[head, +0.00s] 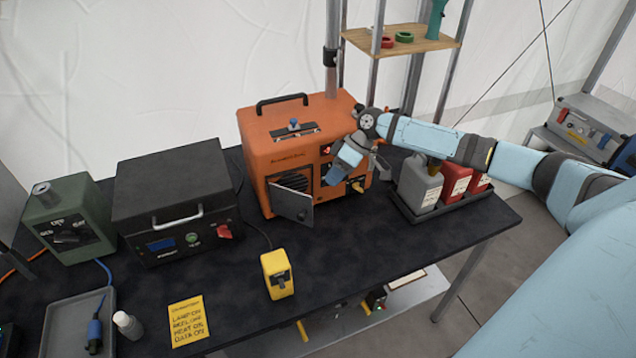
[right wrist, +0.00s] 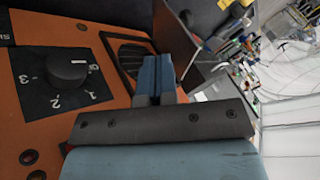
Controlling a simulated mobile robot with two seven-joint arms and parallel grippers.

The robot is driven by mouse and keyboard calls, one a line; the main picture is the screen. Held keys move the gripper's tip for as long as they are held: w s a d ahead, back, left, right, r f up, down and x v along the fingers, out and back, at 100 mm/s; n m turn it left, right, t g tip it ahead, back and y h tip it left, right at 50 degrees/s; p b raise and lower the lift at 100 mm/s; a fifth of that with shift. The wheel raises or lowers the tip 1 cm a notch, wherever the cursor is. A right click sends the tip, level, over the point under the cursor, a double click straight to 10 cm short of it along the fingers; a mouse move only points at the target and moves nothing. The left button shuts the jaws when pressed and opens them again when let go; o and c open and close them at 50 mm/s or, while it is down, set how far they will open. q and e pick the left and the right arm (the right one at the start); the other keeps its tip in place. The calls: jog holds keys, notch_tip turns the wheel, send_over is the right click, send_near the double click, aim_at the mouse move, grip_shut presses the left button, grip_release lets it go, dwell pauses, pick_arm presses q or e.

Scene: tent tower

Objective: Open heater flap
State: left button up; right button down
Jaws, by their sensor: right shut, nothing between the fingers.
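The orange heater (head: 285,135) stands on the dark table, with a black handle on top. Its small grey flap (head: 291,204) stands swung out from the lower left of the front, and the dark grille behind it shows. In the right wrist view the flap (right wrist: 203,68) juts out just beyond my fingertips. My right gripper (head: 334,176) is shut and empty in front of the heater's front, right of the flap; it also shows in the right wrist view (right wrist: 158,76). I cannot tell whether it touches the flap. A numbered knob (right wrist: 66,69) is beside it. My left gripper is not in view.
A yellow box (head: 277,275) stands in front of the heater. A black box (head: 175,200) is to its left. A tray (head: 440,215) with grey and red bottles is to its right. A yellow note (head: 186,321) lies near the front edge.

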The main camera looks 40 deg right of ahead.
aim_at(289, 209)
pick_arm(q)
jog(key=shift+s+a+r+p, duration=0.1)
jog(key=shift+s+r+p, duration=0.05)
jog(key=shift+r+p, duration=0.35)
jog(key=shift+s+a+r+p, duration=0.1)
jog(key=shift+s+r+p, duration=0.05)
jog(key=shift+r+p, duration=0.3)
pick_arm(e)
jog(key=s+x, duration=0.1)
jog(key=x, duration=0.8)
jog(key=shift+w, duration=0.25)
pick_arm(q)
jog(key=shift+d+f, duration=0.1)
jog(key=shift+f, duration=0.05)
pick_arm(e)
jog(key=shift+w, duration=0.1)
